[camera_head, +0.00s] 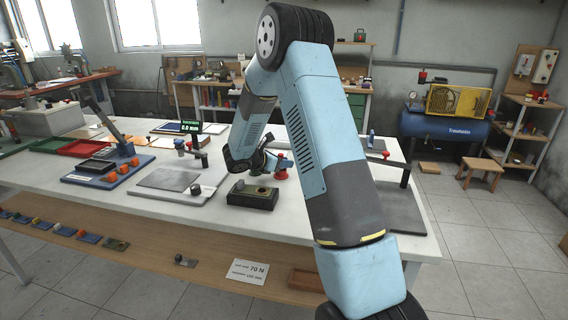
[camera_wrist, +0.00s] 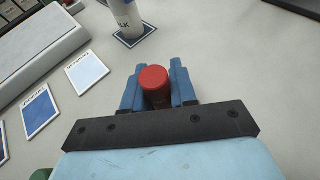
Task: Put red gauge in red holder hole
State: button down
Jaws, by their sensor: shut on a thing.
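In the wrist view, a red gauge (camera_wrist: 153,79), seen as a short red cylinder, sits between the two blue fingers of my gripper (camera_wrist: 160,85). The gripper is shut on it, and pale grey tabletop shows beyond. In the head view, the hand is partly hidden by my own arm, low over the middle of the white table (camera_head: 215,219). Small red parts (camera_head: 281,175) show beside the arm there; I cannot tell whether one is the gauge. I cannot make out a red holder hole in either view.
A dark block (camera_head: 252,195) stands near the table's front edge, with a grey plate (camera_head: 168,179) to its left. A blue fixture with orange knobs (camera_head: 108,171) is farther left. The wrist view shows a white cylinder (camera_wrist: 126,18) on a dark pad and blue-and-white cards (camera_wrist: 87,72).

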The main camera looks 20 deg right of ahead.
jog(key=shift+f, duration=0.1)
jog(key=c, duration=0.9)
grip_release()
